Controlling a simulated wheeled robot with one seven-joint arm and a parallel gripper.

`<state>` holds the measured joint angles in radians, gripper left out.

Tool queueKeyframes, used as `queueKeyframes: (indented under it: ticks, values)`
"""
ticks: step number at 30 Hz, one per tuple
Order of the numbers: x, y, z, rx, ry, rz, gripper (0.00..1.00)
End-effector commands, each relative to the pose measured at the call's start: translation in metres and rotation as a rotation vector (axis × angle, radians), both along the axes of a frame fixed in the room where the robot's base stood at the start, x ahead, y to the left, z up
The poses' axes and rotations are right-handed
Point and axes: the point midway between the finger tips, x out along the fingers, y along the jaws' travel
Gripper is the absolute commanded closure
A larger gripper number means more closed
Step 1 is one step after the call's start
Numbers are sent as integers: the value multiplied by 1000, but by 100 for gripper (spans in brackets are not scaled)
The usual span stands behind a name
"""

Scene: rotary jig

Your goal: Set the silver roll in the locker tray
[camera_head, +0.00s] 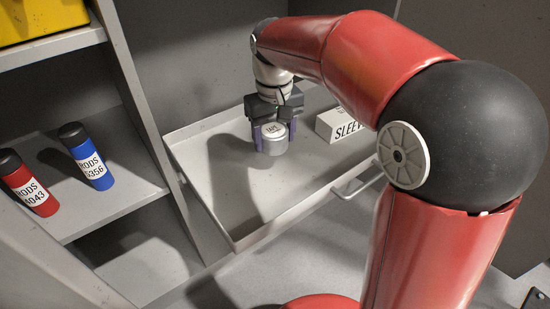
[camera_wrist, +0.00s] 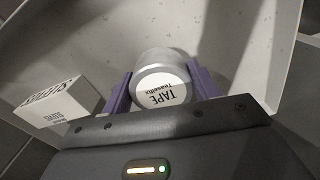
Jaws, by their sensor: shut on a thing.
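The silver roll (camera_head: 273,145) has a white label reading TAPE on its end. My gripper (camera_head: 271,136) is shut on it, with purple fingers on both sides. In the wrist view the roll (camera_wrist: 161,85) sits between the two fingers of my gripper (camera_wrist: 163,92). The locker tray (camera_head: 213,212) is a grey, shallow, rimmed tray pulled out with a handle at its front. The roll is over the inside of the tray, near its middle. I cannot tell whether its underside touches the tray floor.
A white SLEEVES box (camera_head: 338,124) stands in the tray, right of the roll; it also shows in the wrist view (camera_wrist: 58,112). Left shelves hold a red rods tube (camera_head: 29,184), a blue rods tube (camera_head: 87,158) and a yellow bin (camera_head: 38,18). The tray's left part is clear.

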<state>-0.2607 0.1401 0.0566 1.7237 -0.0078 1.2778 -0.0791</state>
Motion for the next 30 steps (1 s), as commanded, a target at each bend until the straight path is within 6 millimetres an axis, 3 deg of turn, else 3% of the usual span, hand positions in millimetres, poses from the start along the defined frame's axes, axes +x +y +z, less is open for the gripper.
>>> queueKeyframes:
  ticks: [8, 15, 26, 27, 30]
  values:
    - [0, 0, -25, 0, 1, 0, 66]
    - [0, 0, -59, 0, 1, -1, 66]
    - [0, 0, -63, 0, 0, -1, 66]
    - [0, 0, -64, 0, 0, -1, 38]
    - [0, 0, -63, 0, 0, -1, 25]
